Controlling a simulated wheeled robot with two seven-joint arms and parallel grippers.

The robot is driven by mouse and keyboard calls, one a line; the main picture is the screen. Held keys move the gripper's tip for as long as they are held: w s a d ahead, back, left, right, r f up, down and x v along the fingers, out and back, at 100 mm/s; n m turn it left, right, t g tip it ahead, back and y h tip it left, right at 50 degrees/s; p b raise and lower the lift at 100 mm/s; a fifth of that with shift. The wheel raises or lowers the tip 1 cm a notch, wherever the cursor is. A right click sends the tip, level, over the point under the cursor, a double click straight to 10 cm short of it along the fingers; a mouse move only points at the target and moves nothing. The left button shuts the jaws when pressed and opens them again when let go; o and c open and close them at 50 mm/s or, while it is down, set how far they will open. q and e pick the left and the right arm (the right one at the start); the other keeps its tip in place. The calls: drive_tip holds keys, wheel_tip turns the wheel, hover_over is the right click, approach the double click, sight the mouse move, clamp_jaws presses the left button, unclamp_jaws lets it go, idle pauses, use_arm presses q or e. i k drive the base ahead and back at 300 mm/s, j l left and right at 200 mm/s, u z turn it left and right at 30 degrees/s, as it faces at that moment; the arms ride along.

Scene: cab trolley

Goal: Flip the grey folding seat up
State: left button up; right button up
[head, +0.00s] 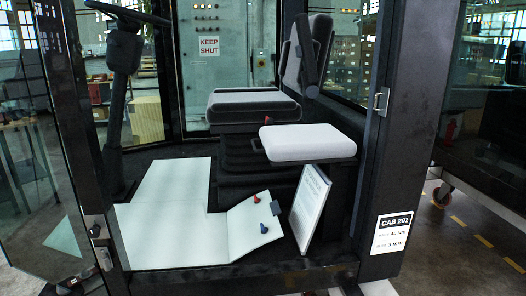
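The grey folding seat (307,142) is a light grey cushion on a dark base at the right side of the cab, just inside the doorway post. It lies flat, in the lowered position. A white printed panel (310,208) stands tilted below it, close to its underside; I cannot tell whether they touch. The seat's hinge is not clearly visible. Neither of my grippers can be made out in the head view. Pale shapes at the bottom edge are too cut off to identify.
The dark driver's seat (253,105) stands behind and left of the folding seat. A steering wheel (128,14) is at left. A white floor sheet (170,215) carries red and blue small items at its right end. Dark door posts (405,110) frame the opening.

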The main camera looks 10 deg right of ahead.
sight(304, 144)
drive_tip(key=i+j, duration=0.15)
drive_tip(key=i, duration=0.25)
drive_tip(key=i+j, duration=0.15)
drive_tip(key=i, duration=0.25)
drive_tip(key=i+z, duration=0.05)
